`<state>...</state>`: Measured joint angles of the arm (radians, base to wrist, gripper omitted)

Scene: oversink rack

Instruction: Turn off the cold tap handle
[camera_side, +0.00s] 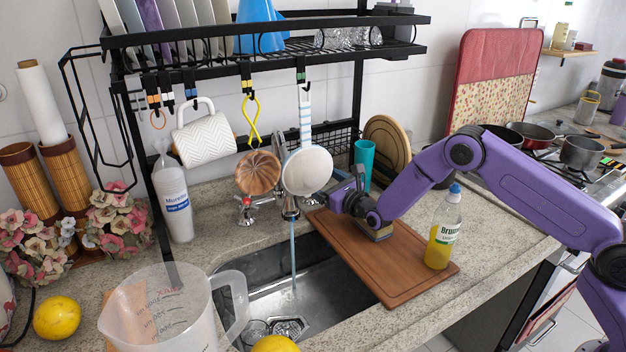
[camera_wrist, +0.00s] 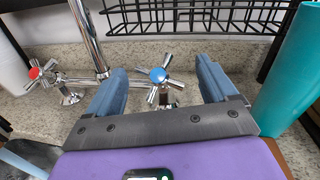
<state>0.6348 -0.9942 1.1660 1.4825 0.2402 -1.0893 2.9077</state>
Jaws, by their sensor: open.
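The cold tap handle (camera_wrist: 157,80) is a chrome cross with a blue centre, in the middle of the wrist view, ahead of my gripper and between its fingers in the picture. My gripper (camera_wrist: 163,88) is open and empty, with blue-grey fingers. The hot tap handle (camera_wrist: 38,75) has a red centre and stands left of the spout (camera_wrist: 92,40). In the side view my gripper (camera_side: 345,188) is right of the tap, over the cutting board. Water (camera_side: 293,255) runs from the spout into the sink (camera_side: 325,285). The cold handle is hard to make out there, behind the hanging strainer.
A teal cup (camera_side: 364,160) stands close to my gripper. A cutting board (camera_side: 400,268) holds a yellow soap bottle (camera_side: 444,232). A wire rack (camera_wrist: 195,14) is behind the tap.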

